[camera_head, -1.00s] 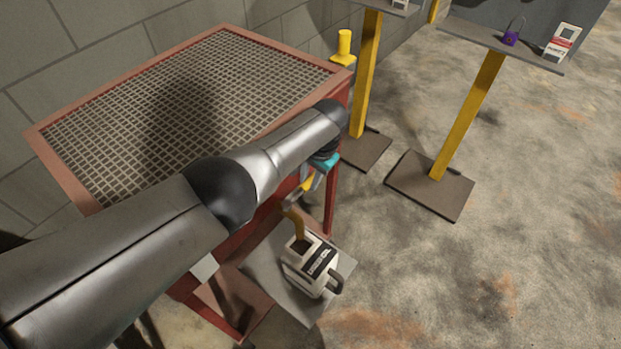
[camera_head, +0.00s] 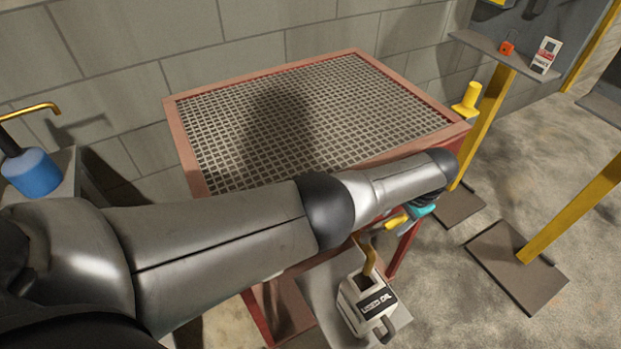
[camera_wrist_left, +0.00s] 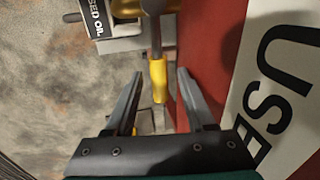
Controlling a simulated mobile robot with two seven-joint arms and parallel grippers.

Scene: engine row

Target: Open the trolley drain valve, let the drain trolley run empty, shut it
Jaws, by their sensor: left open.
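The drain trolley (camera_head: 417,98) is a red frame with a grated top. Its yellow valve handle (camera_head: 397,222) shows below my left forearm in the head view. In the left wrist view the handle (camera_wrist_left: 158,82) lies between the fingertips of my left gripper (camera_wrist_left: 160,74), with a gap on each side. The gripper is open. A white used-oil can (camera_head: 365,304) stands below the trolley's edge. A brownish-yellow curved piece (camera_head: 368,256) reaches down to its mouth; I cannot tell whether it is a spout or running oil. My right gripper is out of view.
A blue container with a brass spout (camera_head: 32,172) stands at the left. Yellow posts (camera_head: 570,212) with shelves and floor plates stand at the right. A yellow cylinder (camera_head: 467,98) stands at the trolley's far right corner. Open concrete floor lies to the right.

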